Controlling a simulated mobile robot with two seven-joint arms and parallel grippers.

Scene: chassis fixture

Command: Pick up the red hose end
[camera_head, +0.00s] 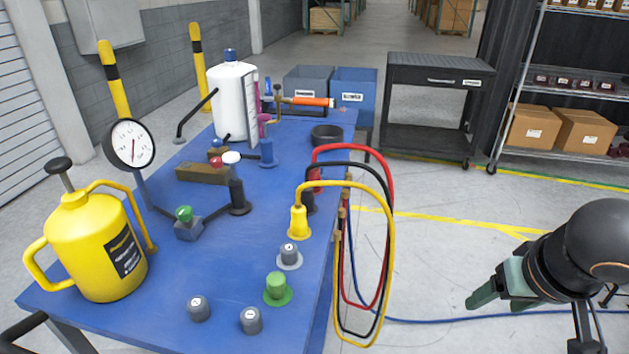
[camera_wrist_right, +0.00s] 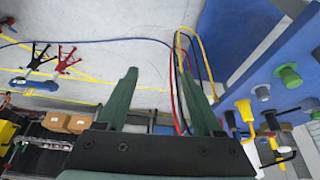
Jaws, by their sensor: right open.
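The red hose (camera_head: 388,180) arches up from the right edge of the blue table (camera_head: 225,290) and loops down beside it. It runs with a black hose (camera_head: 375,185) and a yellow hose (camera_head: 392,250). Small brass ends (camera_head: 347,181) hang along the table edge; which one belongs to the red hose is hard to tell. My right gripper (camera_head: 494,298) is open and empty, well right of the hoses. In the right wrist view its fingers (camera_wrist_right: 158,76) are apart, and the red hose (camera_wrist_right: 174,95) shows beyond, near the right-hand finger. My left gripper is not in view.
On the table are a yellow can (camera_head: 95,250), a round gauge (camera_head: 130,144), a white bottle (camera_head: 232,100) and several knobs. A blue hose (camera_head: 440,320) lies on the floor. A dark cart (camera_head: 435,100) stands behind. The floor between gripper and hoses is otherwise open.

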